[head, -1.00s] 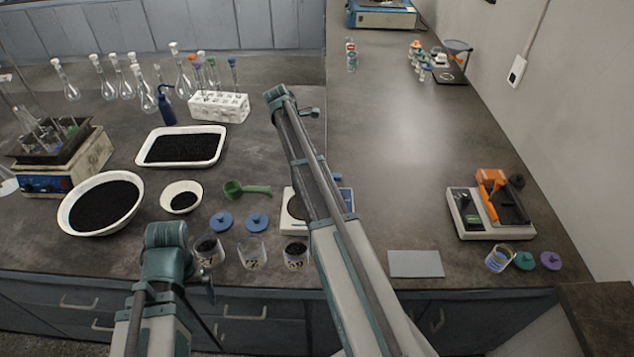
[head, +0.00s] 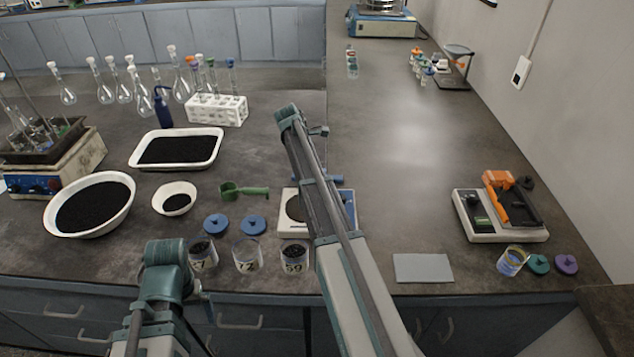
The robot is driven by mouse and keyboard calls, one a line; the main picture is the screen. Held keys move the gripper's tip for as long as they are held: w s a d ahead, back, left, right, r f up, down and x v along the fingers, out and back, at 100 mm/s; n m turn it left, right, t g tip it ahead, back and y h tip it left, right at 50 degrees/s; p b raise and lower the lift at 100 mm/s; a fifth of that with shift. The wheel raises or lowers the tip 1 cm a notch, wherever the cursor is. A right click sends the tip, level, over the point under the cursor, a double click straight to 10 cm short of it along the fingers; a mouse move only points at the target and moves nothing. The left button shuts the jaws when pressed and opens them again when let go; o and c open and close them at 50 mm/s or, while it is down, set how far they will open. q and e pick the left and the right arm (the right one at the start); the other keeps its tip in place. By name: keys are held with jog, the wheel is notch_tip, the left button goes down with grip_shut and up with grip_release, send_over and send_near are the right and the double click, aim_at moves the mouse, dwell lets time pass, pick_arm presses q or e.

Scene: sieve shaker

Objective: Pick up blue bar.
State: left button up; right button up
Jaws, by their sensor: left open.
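A thin blue bar-like piece (head: 331,179) shows at the back edge of the white balance (head: 288,222), partly hidden behind my right arm. I cannot tell whether it is a loose bar or part of the balance. My left gripper (head: 168,264) is low at the left, near the front edge of the bench, open and apart from the blue piece. Its fingers are hard to make out. My right arm reaches up across the middle of the picture, and its gripper cannot be made out.
Numbered glass jars (head: 246,256) stand at the front edge beside my left arm, with blue lids (head: 216,224) behind them. A green scoop (head: 243,189), a white bowl (head: 165,205) and a black-filled tray (head: 135,155) lie further back.

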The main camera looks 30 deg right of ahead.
grip_shut()
dwell(0.3)
jog(key=shift+r, duration=0.2)
notch_tip(320, 180, up, 10)
jog(key=p, duration=1)
jog(key=shift+f, duration=0.1)
